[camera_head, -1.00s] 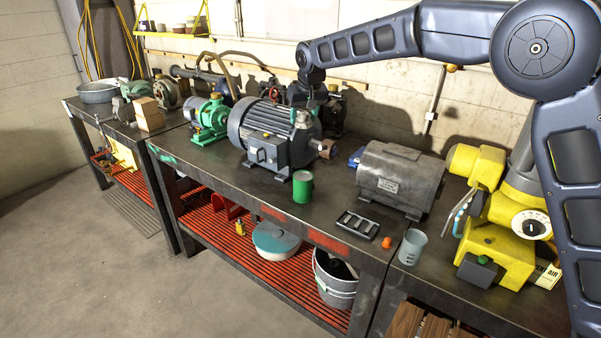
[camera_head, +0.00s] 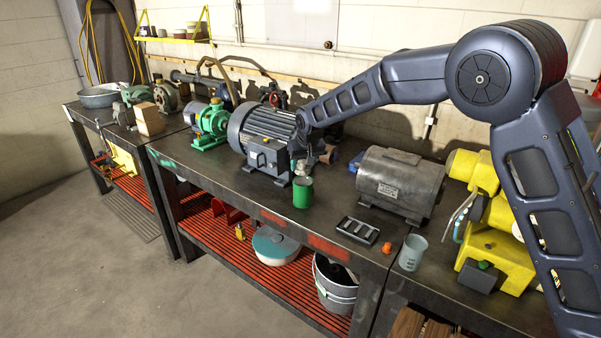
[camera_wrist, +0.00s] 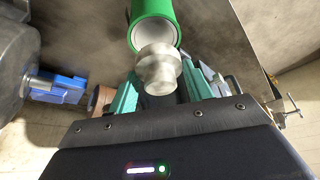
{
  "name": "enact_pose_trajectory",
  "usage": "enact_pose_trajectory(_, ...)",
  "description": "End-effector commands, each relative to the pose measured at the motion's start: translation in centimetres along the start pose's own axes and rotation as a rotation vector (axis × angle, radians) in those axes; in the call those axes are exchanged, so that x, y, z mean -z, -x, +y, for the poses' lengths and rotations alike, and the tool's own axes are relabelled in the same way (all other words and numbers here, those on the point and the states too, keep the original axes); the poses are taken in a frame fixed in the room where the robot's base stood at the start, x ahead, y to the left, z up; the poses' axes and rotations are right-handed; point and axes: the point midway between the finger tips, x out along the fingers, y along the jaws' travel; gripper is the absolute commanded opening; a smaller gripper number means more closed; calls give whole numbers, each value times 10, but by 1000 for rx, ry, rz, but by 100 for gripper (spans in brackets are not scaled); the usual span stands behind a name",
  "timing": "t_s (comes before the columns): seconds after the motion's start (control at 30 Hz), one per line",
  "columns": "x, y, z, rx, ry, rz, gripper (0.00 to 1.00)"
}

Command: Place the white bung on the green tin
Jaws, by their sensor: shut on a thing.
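The green tin (camera_head: 302,192) stands upright on the bench, in front of the large grey motor. In the wrist view the tin (camera_wrist: 153,13) shows its open mouth and pale inside. My gripper (camera_wrist: 158,82) is shut on the white bung (camera_wrist: 157,66), a pale stepped plug between the two teal fingers. The bung overlaps the near rim of the tin in that view; I cannot tell whether they touch. In the head view my gripper (camera_head: 301,160) is just above the tin, its fingers partly hidden by my wrist.
The large grey motor (camera_head: 262,140) stands close at the left, and a smaller grey motor (camera_head: 400,182) at the right. A black tray (camera_head: 357,230), an orange plug (camera_head: 387,248) and a clear beaker (camera_head: 411,252) sit near the front edge.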

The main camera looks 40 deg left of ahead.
Motion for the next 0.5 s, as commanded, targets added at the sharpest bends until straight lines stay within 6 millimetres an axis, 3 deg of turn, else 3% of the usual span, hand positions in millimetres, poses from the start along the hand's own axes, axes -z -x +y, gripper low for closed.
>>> enact_pose_trajectory(0.2, -11, -26, 0, -1, 1, -1, 16)
enact_pose_trajectory(0.5, -12, -29, 0, -1, 0, 0, 16)
